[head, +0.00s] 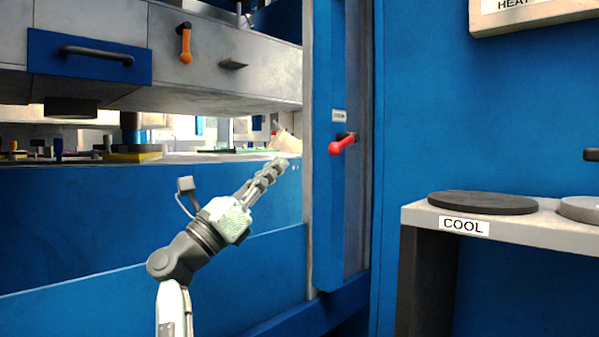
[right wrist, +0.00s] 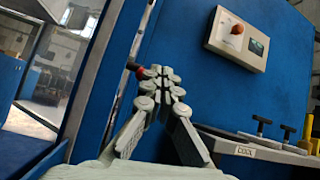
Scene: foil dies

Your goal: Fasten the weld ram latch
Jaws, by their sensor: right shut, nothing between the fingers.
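An orange-handled latch (head: 185,43) hangs with its grip downward on the front of the grey ram block (head: 235,85). A red-knobbed lever (head: 343,146) sticks out of the blue sliding door post, below a small label too small to read. I cannot tell from the pictures which one is the weld ram latch. My right gripper (head: 279,164) is shut and empty, a little left of and below the red knob in the head view. In the right wrist view its fingertips (right wrist: 163,71) come together beside the red lever (right wrist: 135,67), which they partly hide. My left gripper is not in view.
A blue drawer front with a dark handle (head: 95,55) sits left of the orange latch. The open press gap (head: 200,140) holds several small parts. A control box (right wrist: 237,40) hangs on the blue wall.

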